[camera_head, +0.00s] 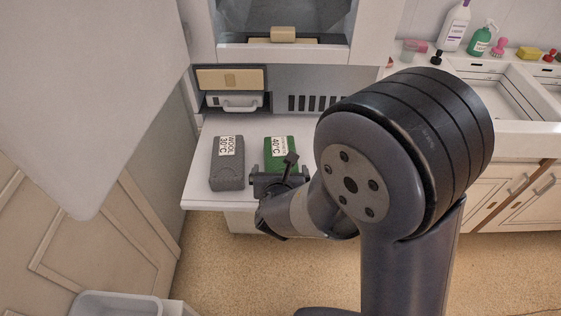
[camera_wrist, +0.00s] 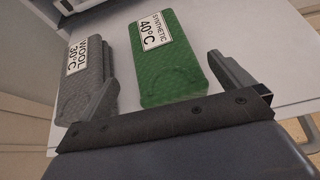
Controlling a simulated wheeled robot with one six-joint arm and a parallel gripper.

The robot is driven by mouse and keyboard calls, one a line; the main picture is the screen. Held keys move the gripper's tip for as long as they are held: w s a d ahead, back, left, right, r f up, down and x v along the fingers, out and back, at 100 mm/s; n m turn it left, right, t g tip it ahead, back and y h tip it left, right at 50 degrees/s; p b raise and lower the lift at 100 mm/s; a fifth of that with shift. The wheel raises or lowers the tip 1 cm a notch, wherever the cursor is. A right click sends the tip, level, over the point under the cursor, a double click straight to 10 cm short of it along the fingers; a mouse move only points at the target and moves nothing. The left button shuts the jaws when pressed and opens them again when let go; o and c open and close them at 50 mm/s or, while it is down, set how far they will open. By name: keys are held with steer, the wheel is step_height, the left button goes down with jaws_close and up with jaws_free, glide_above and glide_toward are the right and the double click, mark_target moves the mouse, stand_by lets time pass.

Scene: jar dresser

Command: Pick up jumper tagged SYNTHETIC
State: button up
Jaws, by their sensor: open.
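The jumper tagged SYNTHETIC is a folded green block with a white label reading SYNTHETIC 40°C. It lies on the white shelf, and in the head view the green jumper (camera_head: 272,160) is partly hidden by my gripper. In the wrist view the green jumper (camera_wrist: 172,75) lies ahead of the jaws, between the lines of the two fingers. My gripper (camera_wrist: 168,85) is open and empty, and also shows in the head view (camera_head: 279,170) at the jumper's near end. I cannot tell how high the fingers are above the shelf.
A grey folded jumper (camera_head: 227,172) labelled WOOL 30°C lies left of the green one; in the wrist view the grey jumper (camera_wrist: 86,82) is close to my left finger. The white shelf (camera_head: 203,140) has free room around both.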

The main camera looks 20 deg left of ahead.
mark_target(281, 160)
steer(key=shift+p+x, duration=0.85)
steer(key=shift+x, duration=2.4)
steer(key=shift+w+r, duration=0.1)
steer(key=shift+r, duration=0.15)
steer(key=c, duration=0.9)
steer(key=shift+o, duration=0.2)
